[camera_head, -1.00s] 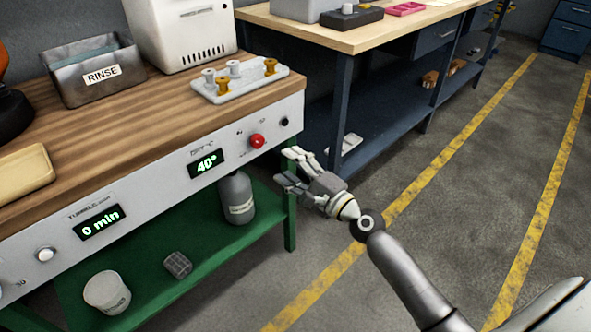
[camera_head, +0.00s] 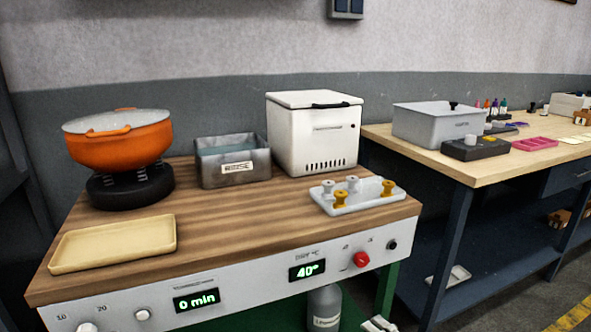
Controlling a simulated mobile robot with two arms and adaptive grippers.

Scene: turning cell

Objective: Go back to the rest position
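Only the pale fingertips of my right gripper (camera_head: 378,324) show, at the bottom edge of the head view. They are below the front panel of the wooden-topped bench (camera_head: 235,218), beside its green leg. The rest of that gripper is cut off by the frame, so I cannot tell how far its fingers are apart. My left gripper is not in view.
The bench holds an orange tumbler bowl (camera_head: 120,147), a tan tray (camera_head: 115,243), a RINSE tank (camera_head: 232,160), a white box (camera_head: 313,135) and a spool tray (camera_head: 355,203). A second table (camera_head: 470,170) stands right. Floor shows at lower right.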

